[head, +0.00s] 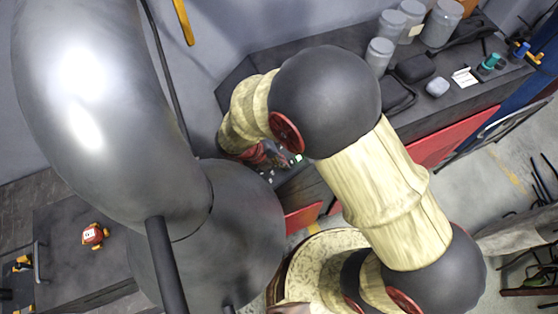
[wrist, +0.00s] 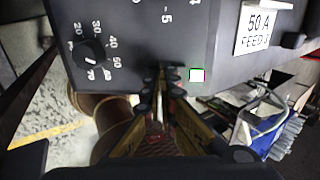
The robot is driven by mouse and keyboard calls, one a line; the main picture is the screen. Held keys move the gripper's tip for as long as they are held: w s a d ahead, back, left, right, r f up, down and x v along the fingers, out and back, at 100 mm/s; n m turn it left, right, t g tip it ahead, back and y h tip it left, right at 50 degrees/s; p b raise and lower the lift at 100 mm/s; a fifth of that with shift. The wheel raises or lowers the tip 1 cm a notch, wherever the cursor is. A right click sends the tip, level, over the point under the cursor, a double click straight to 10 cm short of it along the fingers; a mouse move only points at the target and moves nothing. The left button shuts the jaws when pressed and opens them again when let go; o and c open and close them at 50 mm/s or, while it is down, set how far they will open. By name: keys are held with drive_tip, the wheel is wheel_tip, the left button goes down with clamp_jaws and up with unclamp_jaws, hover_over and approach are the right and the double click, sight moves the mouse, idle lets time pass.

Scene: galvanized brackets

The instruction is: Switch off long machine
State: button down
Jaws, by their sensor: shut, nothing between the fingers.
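A dark control panel (wrist: 130,25) fills the upper wrist view. It carries a black knob (wrist: 88,53) with a number scale, a small lit whitish-green square (wrist: 197,75) and a white label (wrist: 264,28) reading "50 A FEED". My gripper (wrist: 163,78) is shut and empty, with its fingertips at the panel's lower edge, left of the lit square. A small red spot shows by the tips; I cannot tell whether they touch the panel. In the head view, the long dark machine (head: 455,105) with red front panels runs along the wall.
Grey canisters (head: 408,20) and dark boxes (head: 416,68) stand on the machine's top. A lower dark cabinet (head: 70,245) with a red-and-white item (head: 94,235) is at left. Floor shows at right, with dark racks (head: 535,270) near the edge.

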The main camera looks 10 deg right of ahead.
drive_tip(key=shift+f+h, duration=0.45)
drive_tip(key=shift+h, duration=0.15)
drive_tip(key=shift+d+r, duration=0.1)
drive_tip(key=shift+r, duration=0.1)
drive_tip(key=shift+r+p, duration=0.7)
drive_tip(key=shift+p, duration=0.2)
drive_tip(key=v, duration=1.2)
drive_tip(key=shift+s, duration=0.15)
